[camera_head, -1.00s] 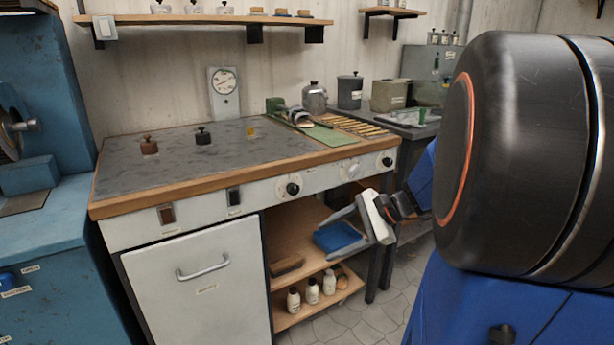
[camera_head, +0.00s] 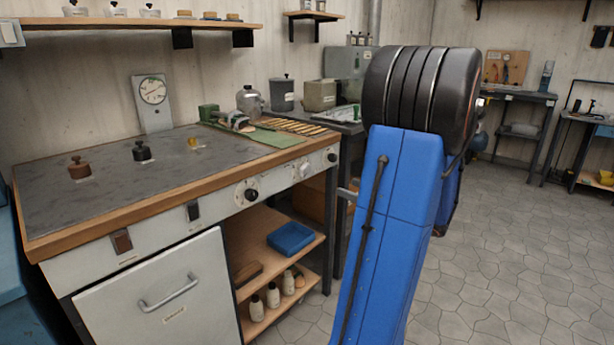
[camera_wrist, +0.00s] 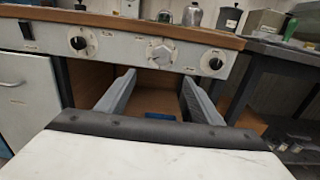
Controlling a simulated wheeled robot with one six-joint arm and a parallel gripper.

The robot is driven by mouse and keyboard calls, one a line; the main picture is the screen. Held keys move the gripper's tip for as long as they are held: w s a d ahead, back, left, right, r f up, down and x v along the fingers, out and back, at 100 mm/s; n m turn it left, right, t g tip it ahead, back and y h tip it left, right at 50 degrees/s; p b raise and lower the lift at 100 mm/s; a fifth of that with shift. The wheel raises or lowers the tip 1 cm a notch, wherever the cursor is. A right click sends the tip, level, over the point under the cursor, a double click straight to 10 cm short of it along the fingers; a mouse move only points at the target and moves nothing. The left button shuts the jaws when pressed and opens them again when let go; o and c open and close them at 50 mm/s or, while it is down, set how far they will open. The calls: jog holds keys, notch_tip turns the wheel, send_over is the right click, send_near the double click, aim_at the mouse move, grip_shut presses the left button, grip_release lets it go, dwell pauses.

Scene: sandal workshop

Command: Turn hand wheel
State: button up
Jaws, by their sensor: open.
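The bench's front panel carries a pale lobed hand wheel (camera_wrist: 160,53) between two black round knobs, the left knob (camera_wrist: 78,43) and the right knob (camera_wrist: 215,64). In the head view the pale wheel (camera_head: 304,170) is small, on the white panel left of my arm. My gripper (camera_wrist: 158,77) is open and empty. Its two grey fingers point toward the panel, with the wheel centred beyond and slightly above their tips, apart from them. In the head view my arm hides most of the gripper; only a grey finger part (camera_head: 347,193) shows.
Below the panel is an open shelf with a blue tray (camera_head: 291,238) and several bottles. A cabinet door with a handle (camera_head: 168,293) is at left. Several tools lie on the bench top (camera_head: 110,190). The floor (camera_head: 500,240) at right is clear.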

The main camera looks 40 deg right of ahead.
aim_at(308, 172)
jog(key=w, duration=1.1)
jog(key=w+a, duration=0.1)
jog(key=w, duration=0.5)
jog(key=shift+w, duration=0.1)
jog(key=shift+c, duration=0.3)
jog(key=c, duration=1)
